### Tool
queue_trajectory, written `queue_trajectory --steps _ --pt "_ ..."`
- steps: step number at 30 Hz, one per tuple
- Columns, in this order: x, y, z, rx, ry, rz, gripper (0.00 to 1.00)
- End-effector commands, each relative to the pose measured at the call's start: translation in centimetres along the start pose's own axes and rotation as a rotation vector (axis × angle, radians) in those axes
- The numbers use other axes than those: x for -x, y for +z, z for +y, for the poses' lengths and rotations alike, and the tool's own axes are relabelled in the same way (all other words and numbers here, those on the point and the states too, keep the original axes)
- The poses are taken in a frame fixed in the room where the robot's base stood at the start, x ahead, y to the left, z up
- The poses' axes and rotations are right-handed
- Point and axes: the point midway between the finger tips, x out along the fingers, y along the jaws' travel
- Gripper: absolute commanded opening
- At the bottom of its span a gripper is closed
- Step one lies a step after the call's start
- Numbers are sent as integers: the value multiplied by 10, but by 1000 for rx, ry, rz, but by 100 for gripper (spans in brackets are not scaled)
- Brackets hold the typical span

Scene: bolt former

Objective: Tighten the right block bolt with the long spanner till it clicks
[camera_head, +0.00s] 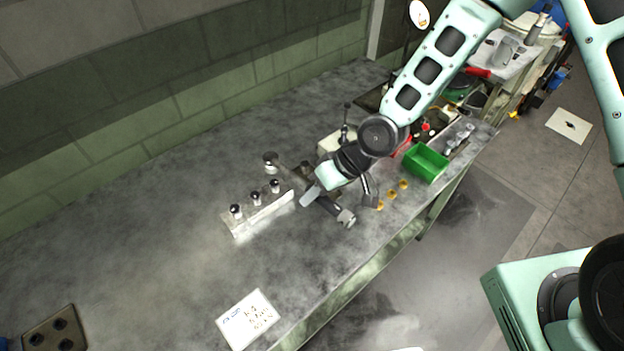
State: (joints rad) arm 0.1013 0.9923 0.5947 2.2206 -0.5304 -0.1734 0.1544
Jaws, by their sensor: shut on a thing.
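A pale metal block (262,213) lies on the grey bench, with several dark-topped bolts standing in a row along it. The right block bolt (275,186) is the one nearest my gripper. My gripper (325,197) is just right of the block, low over the bench, and is shut on a dark long tool. This looks like the long spanner (330,206); its pale end (347,218) points to the lower right. Its other end is partly hidden near my gripper, and I cannot tell whether it touches the bolt.
A green bin (426,163) stands at the right, with several small brass pieces (392,195) near the bench edge. A round metal piece (271,160) stands behind the block. A white note (248,319) lies in front. A dark plate with holes (54,332) is far left.

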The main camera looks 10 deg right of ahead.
Motion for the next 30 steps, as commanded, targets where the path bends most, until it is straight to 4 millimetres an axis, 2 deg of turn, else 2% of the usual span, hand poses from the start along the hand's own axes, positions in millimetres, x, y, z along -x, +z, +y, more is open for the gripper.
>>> queue_trajectory --steps 8,25,30 --pt "-6 3 4 3 -1 0 0" --pt "-39 16 21 3 0 1 0" --pt "-35 14 19 3 0 1 0"
